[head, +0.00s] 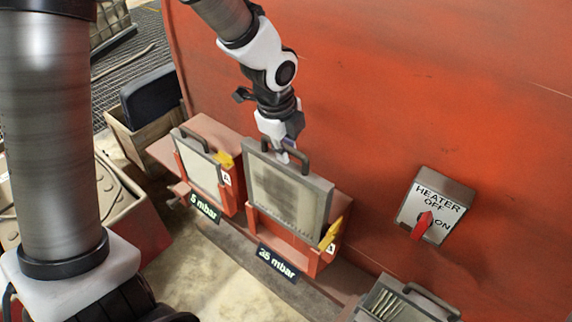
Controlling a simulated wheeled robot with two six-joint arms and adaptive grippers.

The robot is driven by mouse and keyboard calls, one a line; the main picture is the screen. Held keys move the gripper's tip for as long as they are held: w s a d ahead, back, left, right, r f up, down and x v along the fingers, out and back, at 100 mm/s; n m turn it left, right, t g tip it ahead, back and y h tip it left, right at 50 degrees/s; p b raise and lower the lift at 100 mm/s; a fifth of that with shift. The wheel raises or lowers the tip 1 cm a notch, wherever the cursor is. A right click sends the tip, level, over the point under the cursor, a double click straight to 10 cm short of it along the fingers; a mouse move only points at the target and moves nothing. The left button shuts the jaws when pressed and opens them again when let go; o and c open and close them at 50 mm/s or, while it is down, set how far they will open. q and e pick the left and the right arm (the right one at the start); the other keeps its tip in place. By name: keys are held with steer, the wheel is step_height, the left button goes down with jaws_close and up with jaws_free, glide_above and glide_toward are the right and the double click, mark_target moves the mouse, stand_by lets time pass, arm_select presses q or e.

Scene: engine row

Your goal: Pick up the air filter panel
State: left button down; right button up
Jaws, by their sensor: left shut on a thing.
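The air filter panel (285,195) is a grey-framed panel with a dirty, pale face and a dark handle on top. It stands upright at the red holder (290,240) above the "35 mbar" label. I cannot tell whether it is raised from its seat. My left gripper (284,155) comes down from above and is shut on the panel's handle. The fingertips partly cover the handle. A second, cleaner framed panel (199,168) stands in the red holder to the left, above the "5 mbar" label. My right gripper is not in view.
A red wall rises close behind the holders. A heater switch plate (437,205) with a red knob sits on it at right. A handled grey unit (405,302) is at bottom right. A box with a dark item (150,97) stands at left.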

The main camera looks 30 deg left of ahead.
arm_select(q)
step_height(320, 180, up, 10)
steer(key=shift+w+r+b, duration=0.1)
steer(key=shift+r+b, duration=0.1)
steer(key=shift+b, duration=0.1)
step_height(320, 180, up, 3)
steer(key=p, duration=0.3)
steer(key=shift+f+p, duration=0.1)
steer(key=shift+p, duration=0.2)
